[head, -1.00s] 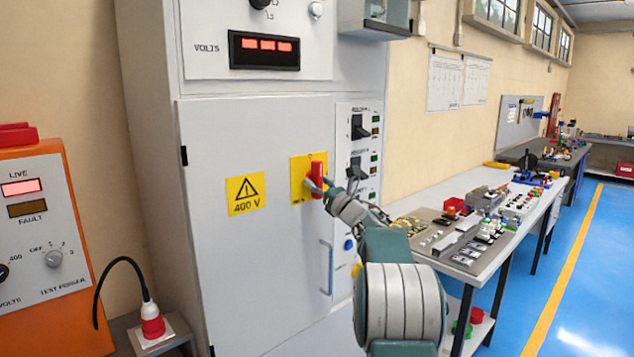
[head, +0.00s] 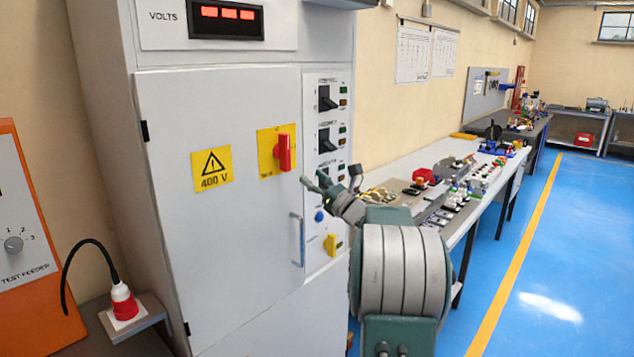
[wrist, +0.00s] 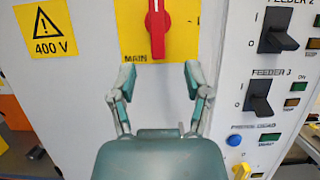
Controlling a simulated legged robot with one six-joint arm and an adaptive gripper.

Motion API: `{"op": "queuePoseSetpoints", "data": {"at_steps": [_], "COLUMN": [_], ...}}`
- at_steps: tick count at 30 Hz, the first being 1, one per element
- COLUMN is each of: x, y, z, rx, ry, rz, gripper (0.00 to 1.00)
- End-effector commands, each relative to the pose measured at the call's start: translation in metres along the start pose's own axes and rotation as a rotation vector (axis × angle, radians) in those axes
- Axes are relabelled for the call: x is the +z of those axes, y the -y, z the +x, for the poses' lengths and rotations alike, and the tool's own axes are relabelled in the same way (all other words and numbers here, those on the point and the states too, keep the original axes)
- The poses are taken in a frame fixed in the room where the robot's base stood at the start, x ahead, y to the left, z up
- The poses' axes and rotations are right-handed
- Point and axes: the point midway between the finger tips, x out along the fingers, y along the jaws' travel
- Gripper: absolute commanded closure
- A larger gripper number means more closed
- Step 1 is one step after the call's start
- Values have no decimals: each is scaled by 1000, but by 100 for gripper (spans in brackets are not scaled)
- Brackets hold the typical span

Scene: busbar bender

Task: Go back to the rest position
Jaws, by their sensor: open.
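My gripper (head: 330,177) is open and empty in front of the grey cabinet (head: 215,235), to the lower right of the red main switch handle (head: 284,153). The handle stands upright on its yellow plate (head: 266,158). In the wrist view the red handle (wrist: 157,30) is above and between my gripper's fingertips (wrist: 158,78), apart from them. The fingers are spread and nothing is between them.
Black feeder switches (head: 325,98) line the panel right of the door. A door handle (head: 297,240) is below. A long workbench (head: 470,200) with parts stands to the right. An orange test feeder (head: 25,250) is at left. Blue floor (head: 560,270) is clear at right.

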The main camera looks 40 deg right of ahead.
Motion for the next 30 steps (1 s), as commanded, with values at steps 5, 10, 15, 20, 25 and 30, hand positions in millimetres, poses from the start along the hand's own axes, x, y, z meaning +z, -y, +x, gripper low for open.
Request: {"op": "queuePoseSetpoints", "data": {"at_steps": [5, 10, 15, 20, 25, 30], "x": [-1, -1, -1, -1, 8, 21], "y": [0, 0, 0, 0, -20, -66], "z": [-12, -13, -13, -12, 5, 26], "rx": [0, 0, 0, 0, -60, -243], "ry": [-1, 0, 0, 0, -27, -75], "rz": [1, 1, 1, 2, 134, 509], "gripper": [37, 37, 37, 37, 37, 37]}}
